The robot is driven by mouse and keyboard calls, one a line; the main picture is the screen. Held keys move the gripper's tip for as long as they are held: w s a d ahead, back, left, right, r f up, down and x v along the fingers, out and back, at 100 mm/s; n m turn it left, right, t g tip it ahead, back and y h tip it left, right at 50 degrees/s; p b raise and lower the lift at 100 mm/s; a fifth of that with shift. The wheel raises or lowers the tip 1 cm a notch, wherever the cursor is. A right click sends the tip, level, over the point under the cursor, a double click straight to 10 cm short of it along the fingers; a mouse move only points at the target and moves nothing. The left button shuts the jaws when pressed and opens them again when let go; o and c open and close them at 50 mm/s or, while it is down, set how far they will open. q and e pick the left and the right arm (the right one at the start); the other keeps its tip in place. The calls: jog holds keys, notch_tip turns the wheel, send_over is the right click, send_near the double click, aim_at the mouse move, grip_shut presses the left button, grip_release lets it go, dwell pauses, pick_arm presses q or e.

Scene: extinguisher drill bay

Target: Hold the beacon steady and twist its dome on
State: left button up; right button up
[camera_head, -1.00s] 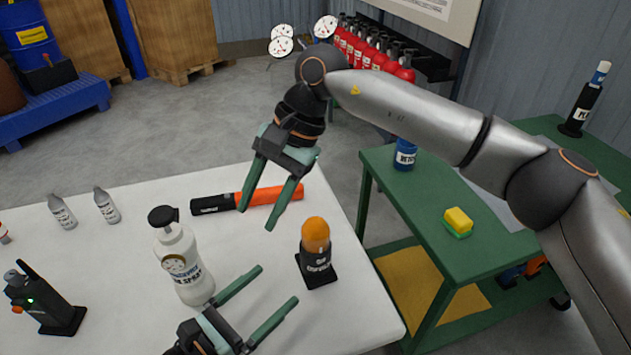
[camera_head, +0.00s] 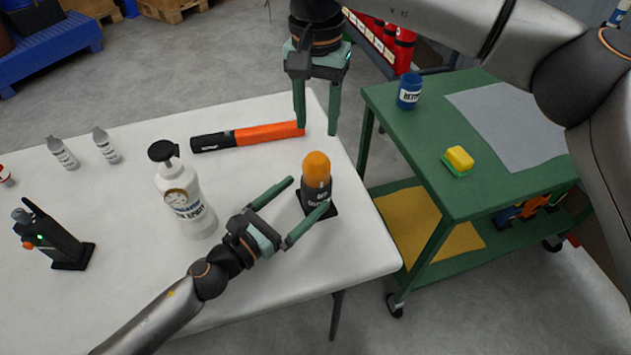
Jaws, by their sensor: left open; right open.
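The beacon (camera_head: 315,195) stands upright on the white table near its right edge, with a black body on a dark square base. Its orange dome (camera_head: 316,166) sits on top; I cannot tell whether it is fastened. My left gripper (camera_head: 308,197) is open, with its fingers reaching to either side of the beacon's body from the lower left; one fingertip overlaps the body's lower front in the picture. I cannot tell whether it touches. My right gripper (camera_head: 317,131) is open and empty, pointing down, just above the dome in the picture.
Two small bottles and a black radio (camera_head: 52,238) are further left. A green cart (camera_head: 420,140) with a yellow sponge (camera_head: 459,160) stands to the right.

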aim_at(305, 193)
pick_arm(q)
jog(key=shift+x, duration=2.35)
